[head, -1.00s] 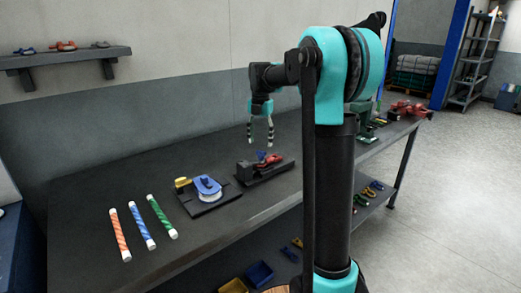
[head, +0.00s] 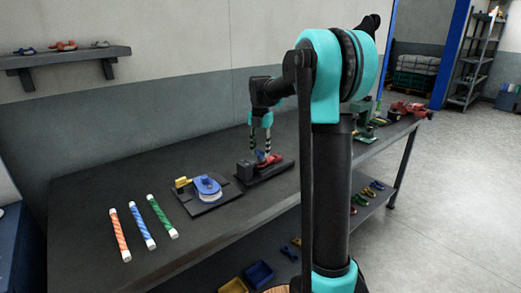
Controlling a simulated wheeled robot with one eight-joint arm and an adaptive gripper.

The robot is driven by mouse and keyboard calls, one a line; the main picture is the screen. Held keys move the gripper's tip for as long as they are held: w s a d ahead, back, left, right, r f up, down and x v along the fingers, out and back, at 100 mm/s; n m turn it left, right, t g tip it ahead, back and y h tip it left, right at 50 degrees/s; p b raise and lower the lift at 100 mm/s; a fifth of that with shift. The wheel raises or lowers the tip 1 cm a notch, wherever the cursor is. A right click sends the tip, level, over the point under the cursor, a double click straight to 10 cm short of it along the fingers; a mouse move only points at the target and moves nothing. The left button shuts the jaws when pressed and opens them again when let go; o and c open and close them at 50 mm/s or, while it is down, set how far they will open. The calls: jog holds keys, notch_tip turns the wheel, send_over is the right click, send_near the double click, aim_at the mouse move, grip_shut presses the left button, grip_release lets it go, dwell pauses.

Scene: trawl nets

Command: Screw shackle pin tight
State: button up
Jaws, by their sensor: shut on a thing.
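A red shackle (head: 275,160) lies in a dark fixture (head: 245,172) on the workbench, left of my arm. A small blue pin head (head: 260,155) shows at the shackle, partly hidden by my fingers. My gripper (head: 261,151) points down over the fixture, with its striped fingers on either side of the pin head, and is shut on it. The pin's thread and how far it sits in the shackle are too small to see.
Left of the fixture is a plate with a blue-and-white round device (head: 207,186) and a yellow block (head: 182,182). Orange, blue and green striped rods (head: 137,227) lie further left. A green machine (head: 365,118) and red tool (head: 408,110) stand at the far right end.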

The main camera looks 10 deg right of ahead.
jog(key=shift+c, duration=1.2)
